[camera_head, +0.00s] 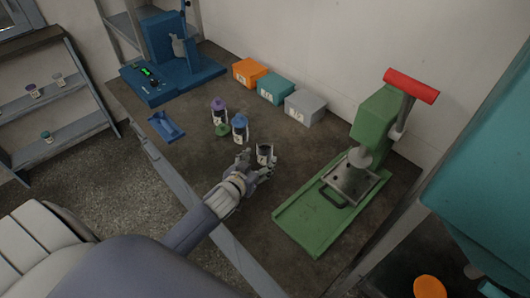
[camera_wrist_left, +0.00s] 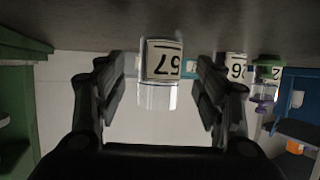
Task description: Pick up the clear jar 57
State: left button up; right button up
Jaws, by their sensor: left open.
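The clear jar 57 (camera_head: 265,152) stands upright on the dark table, with no lid visible on it. In the left wrist view, which is upside down, the jar (camera_wrist_left: 160,92) shows its white label with 57 in the middle of the picture. My left gripper (camera_head: 258,168) is at the jar's near side in the head view. Its two fingers (camera_wrist_left: 159,95) are open, one on each side of the jar, with a gap on both sides. The gripper hides the jar's lower part in the head view. My right gripper is not in view.
A blue-lidded jar (camera_head: 240,130), a purple-lidded jar (camera_head: 219,113) and a green lid (camera_head: 222,130) are close to the left. A green press (camera_head: 375,130) stands right. Orange (camera_head: 248,72), teal (camera_head: 275,89) and grey (camera_head: 305,107) boxes line the wall.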

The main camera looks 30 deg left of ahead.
aim_at(262, 156)
pick_arm(q)
jog(key=shift+w+a+r+p, duration=0.1)
jog(key=shift+w+p, duration=0.3)
jog(key=shift+w, duration=0.65)
jog(key=shift+x, duration=1.1)
jog(key=shift+w, duration=0.25)
jog(key=shift+w+f, duration=0.1)
jog(key=shift+f, duration=0.1)
jog(key=shift+c, duration=0.8)
jog(key=c, duration=0.9)
jog(key=shift+c, duration=0.9)
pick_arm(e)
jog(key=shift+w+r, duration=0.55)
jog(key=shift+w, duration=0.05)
